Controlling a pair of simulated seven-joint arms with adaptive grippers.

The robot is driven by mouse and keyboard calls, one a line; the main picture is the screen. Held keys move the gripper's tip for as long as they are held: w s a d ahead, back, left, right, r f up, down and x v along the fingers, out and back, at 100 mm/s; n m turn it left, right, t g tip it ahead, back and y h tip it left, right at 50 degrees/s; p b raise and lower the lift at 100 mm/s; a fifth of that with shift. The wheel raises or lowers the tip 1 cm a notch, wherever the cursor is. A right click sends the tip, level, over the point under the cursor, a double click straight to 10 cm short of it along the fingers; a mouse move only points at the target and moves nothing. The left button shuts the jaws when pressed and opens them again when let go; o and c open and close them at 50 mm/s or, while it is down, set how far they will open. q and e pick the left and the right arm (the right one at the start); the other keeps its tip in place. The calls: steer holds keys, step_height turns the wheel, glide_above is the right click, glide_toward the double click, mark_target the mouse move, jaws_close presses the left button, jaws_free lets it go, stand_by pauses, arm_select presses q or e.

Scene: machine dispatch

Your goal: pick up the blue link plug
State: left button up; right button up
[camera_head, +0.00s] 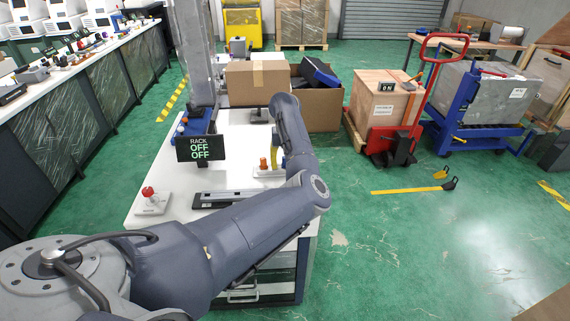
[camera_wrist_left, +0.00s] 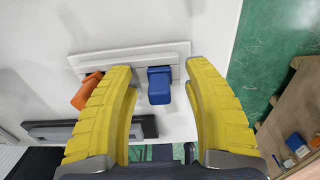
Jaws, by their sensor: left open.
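The blue link plug (camera_wrist_left: 159,88) stands in a white holder (camera_wrist_left: 95,60) on the white table, seen in the left wrist view. An orange plug (camera_wrist_left: 85,92) stands left of it in the same holder and also shows in the head view (camera_head: 263,163). My left gripper (camera_wrist_left: 160,72) is open, with its yellow fingers either side of the blue plug and a gap on both sides. Nothing is held. In the head view my left arm hides the blue plug and most of the gripper. My right gripper is not in view.
A dark bar-shaped unit (camera_head: 226,198) lies in front of the holder, and a red button box (camera_head: 151,202) stands to the left. A sign reading RACK OFF OFF (camera_head: 201,148) stands behind.

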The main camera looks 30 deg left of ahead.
arm_select(q)
jaws_close()
stand_by(0.3)
stand_by(0.3)
steer(key=shift+r, duration=0.1)
